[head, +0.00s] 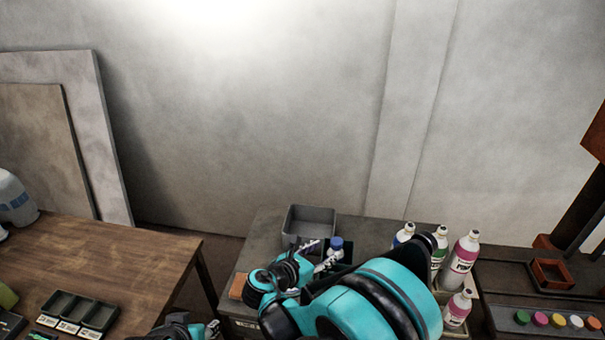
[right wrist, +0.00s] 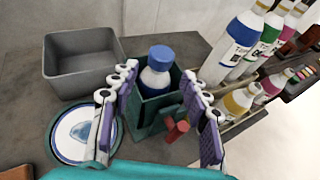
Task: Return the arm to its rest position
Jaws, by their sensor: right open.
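My right arm reaches over the dark bench in the head view. Its gripper (head: 320,254) is open, with its two fingers spread. In the right wrist view the open right gripper (right wrist: 158,78) has its fingers to either side of a blue-capped white bottle (right wrist: 157,73). That bottle stands upright in a dark green square holder (right wrist: 153,112). I cannot tell whether the fingers touch it. The bottle's blue cap (head: 336,242) also shows in the head view. My left gripper (head: 210,329) shows only in part at the bottom edge of the head view, over the gap beside the wooden table; its jaws are unclear.
A grey bin (head: 310,219) stands behind the right gripper. Several labelled bottles (head: 462,254) stand right of my arm. A round plate (right wrist: 82,132) and a red object (right wrist: 177,131) lie near the holder. The wooden table (head: 110,253) holds compartment trays (head: 78,312).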

